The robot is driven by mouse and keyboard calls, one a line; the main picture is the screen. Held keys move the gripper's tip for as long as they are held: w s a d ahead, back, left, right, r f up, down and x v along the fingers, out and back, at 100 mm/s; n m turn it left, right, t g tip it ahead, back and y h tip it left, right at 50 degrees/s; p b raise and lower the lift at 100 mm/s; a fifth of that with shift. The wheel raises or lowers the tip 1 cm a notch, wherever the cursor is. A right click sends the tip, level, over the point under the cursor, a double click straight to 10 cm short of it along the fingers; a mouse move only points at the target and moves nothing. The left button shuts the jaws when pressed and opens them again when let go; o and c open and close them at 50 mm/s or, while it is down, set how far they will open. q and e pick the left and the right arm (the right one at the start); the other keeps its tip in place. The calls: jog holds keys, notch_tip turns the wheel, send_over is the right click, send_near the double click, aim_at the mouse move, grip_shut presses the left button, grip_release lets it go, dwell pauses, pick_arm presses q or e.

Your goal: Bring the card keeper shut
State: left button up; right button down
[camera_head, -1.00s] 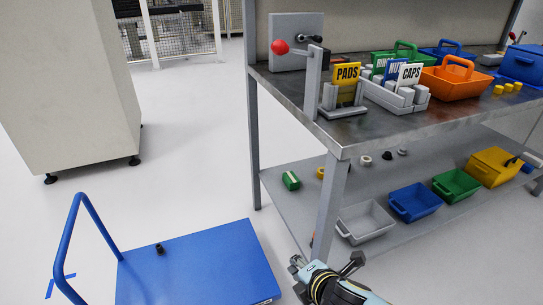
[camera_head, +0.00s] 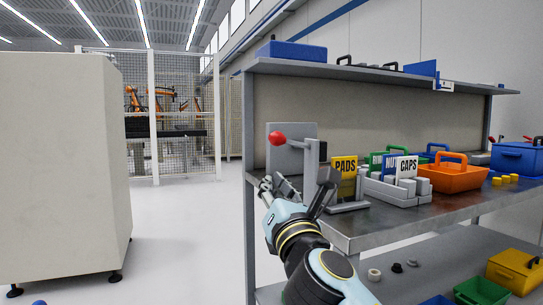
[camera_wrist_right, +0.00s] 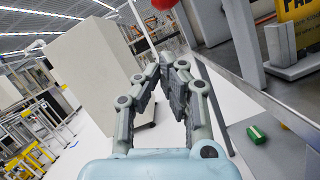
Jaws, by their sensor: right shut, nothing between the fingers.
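A yellow PADS card (camera_head: 345,172) stands upright in a small grey stand (camera_head: 349,207) near the bench's left end. A grey upright with a red ball knob (camera_head: 277,138) stands just left of it, before a grey plate (camera_head: 305,131). I cannot tell which of these parts is the card keeper, or whether it is shut. My right gripper (camera_head: 266,186) is shut and empty, off the bench's left edge and below the red knob. In the right wrist view its fingers (camera_wrist_right: 168,62) meet; the red knob (camera_wrist_right: 165,4) and PADS card (camera_wrist_right: 299,9) show above and right. My left gripper is not in view.
A grey rack (camera_head: 390,191) with NUT and CAPS cards stands right of the PADS card, with an orange basket (camera_head: 455,179) beyond. The bench edge (camera_head: 390,238) runs close to my right arm. A cream cabinet (camera_head: 60,170) stands left; the floor between is clear.

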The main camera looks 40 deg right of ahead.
aim_at(298, 144)
pick_arm(q)
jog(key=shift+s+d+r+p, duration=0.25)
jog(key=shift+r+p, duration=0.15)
jog(key=shift+p, duration=0.05)
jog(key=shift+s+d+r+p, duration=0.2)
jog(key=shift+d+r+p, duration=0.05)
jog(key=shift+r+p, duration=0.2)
pick_arm(e)
jog(key=w+d+r, duration=0.3)
jog(key=w+r, duration=0.1)
jog(key=w, duration=0.1)
jog(key=shift+r, duration=0.15)
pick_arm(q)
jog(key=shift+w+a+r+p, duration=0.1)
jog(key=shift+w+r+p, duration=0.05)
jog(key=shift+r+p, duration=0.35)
pick_arm(e)
jog(key=shift+r+m, duration=0.45)
jog(key=shift+m, duration=0.15)
